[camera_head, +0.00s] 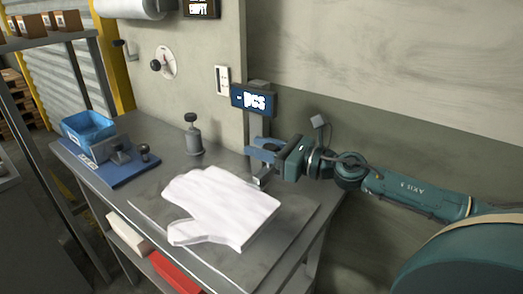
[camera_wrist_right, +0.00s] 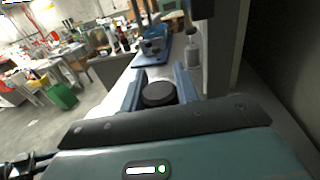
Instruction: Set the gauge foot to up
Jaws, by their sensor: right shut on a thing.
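The gauge (camera_head: 253,100) stands at the back right of the bench, with a dark blue display head on a grey upright. The display text is hard to read. My right gripper (camera_head: 263,151) reaches in from the right, below the display and against the upright. In the right wrist view my right gripper (camera_wrist_right: 159,92) is shut on a dark round piece (camera_wrist_right: 159,94), apparently the gauge foot. In the head view the fingers hide most of it, so its exact height is unclear. My left gripper is not in view.
A white glove (camera_head: 222,207) lies flat on a grey mat (camera_head: 285,222) in front of the gauge. A grey bottle-shaped object (camera_head: 194,138) stands left of the gauge. A blue bin (camera_head: 89,130) and a blue base (camera_head: 120,174) are at the left. A wall closes the back.

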